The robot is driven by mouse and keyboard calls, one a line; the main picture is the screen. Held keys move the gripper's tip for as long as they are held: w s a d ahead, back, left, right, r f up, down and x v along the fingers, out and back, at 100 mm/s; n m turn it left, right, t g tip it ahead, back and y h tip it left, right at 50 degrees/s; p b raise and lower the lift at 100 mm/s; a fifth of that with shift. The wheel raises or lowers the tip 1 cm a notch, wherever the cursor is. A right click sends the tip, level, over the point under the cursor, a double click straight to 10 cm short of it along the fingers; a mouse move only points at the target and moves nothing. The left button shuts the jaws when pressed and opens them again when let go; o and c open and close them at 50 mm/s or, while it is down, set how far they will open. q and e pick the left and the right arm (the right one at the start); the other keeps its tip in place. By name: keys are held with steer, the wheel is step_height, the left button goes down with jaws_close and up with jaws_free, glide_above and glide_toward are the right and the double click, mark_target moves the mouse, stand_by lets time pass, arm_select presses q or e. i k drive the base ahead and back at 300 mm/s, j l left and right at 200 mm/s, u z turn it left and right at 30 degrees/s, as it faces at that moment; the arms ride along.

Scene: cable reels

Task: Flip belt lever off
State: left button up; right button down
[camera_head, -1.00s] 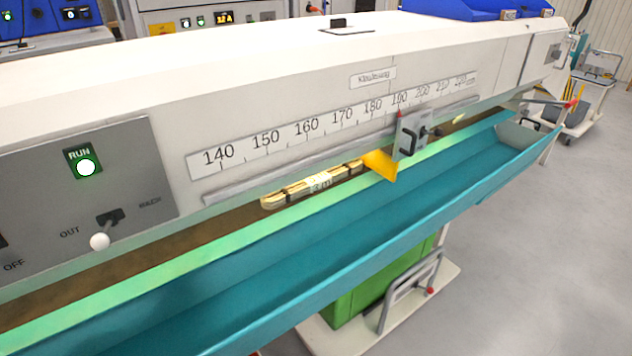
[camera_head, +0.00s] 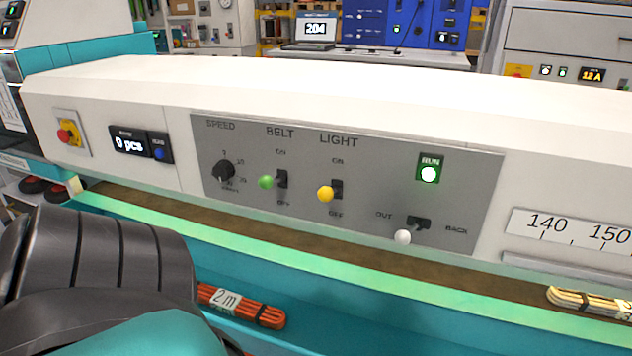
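The belt lever (camera_head: 267,182) has a green ball knob and sits under the word BELT on the grey control panel (camera_head: 228,139). Its ON mark is above and its OFF mark below. The knob sticks out to the left at about mid-height, so I cannot tell its setting for sure. To its right is the light lever (camera_head: 326,194) with a yellow knob. A white-knobbed OUT/BACK lever (camera_head: 403,237) is lower right, under the lit RUN lamp (camera_head: 428,173). A dark and teal part of my arm fills the lower left. Neither gripper shows.
A speed dial (camera_head: 223,171) is left of the belt lever. A red and yellow stop button (camera_head: 68,133) and a "0 pcs" display (camera_head: 130,141) are farther left. An orange cable bundle (camera_head: 243,306) lies in the teal trough. A pale bundle (camera_head: 590,302) lies at right.

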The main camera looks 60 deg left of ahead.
mark_target(266, 182)
steer(key=u, duration=2.05)
steer(key=j, duration=0.4)
steer(key=u, duration=0.05)
